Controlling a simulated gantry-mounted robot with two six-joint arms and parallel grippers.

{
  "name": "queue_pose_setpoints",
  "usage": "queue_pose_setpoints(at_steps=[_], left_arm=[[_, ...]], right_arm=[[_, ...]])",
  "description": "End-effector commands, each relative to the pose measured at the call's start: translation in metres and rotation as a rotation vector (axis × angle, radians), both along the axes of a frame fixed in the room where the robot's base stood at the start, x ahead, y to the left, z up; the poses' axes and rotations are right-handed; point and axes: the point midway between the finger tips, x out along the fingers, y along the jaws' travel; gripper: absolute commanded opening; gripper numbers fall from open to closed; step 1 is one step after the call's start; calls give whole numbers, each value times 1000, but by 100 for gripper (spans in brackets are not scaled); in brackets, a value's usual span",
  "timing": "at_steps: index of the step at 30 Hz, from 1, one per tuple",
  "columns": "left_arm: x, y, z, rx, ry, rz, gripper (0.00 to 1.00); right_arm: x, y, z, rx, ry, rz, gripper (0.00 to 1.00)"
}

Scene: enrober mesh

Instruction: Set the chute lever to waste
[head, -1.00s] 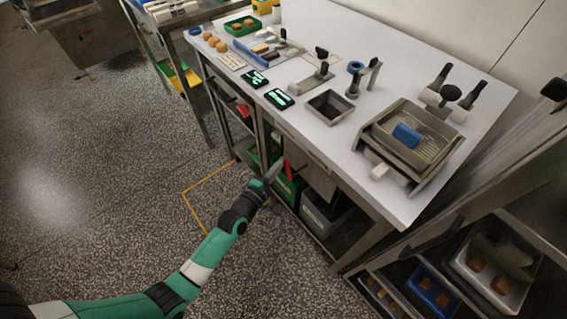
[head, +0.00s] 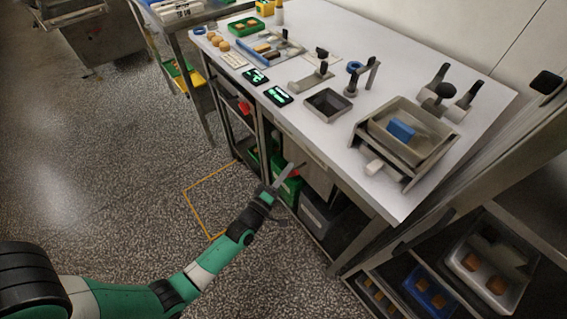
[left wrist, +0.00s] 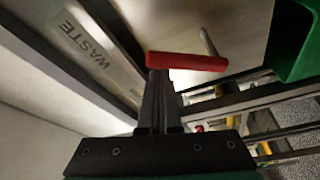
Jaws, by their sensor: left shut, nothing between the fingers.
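The chute lever is a red bar (left wrist: 187,62) lying crosswise in the left wrist view, with a grey rod (left wrist: 208,40) behind it. In the head view a little of its red (head: 298,172) shows under the bench front. My left gripper (head: 292,170) is shut and empty beside it. In the left wrist view the shut fingertips (left wrist: 158,75) meet the left end of the bar in the picture; I cannot tell whether they touch. A plate marked WASTE (left wrist: 90,48) is at upper left there. My right gripper is not in view.
The bench (head: 385,195) stands over the lever, with a tray unit (head: 405,130) and an open square well (head: 328,104) on top. A green bin (head: 288,188) and a grey bin (head: 318,215) stand below. Open floor lies left of the bench.

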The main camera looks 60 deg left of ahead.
Motion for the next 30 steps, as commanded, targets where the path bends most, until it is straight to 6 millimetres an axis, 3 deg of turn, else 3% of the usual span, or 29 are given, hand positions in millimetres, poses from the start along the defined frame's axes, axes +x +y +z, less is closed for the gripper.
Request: queue_pose_setpoints(at_steps=[30], left_arm=[[4,-2,2,-1,-2,-11,0]], right_arm=[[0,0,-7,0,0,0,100]])
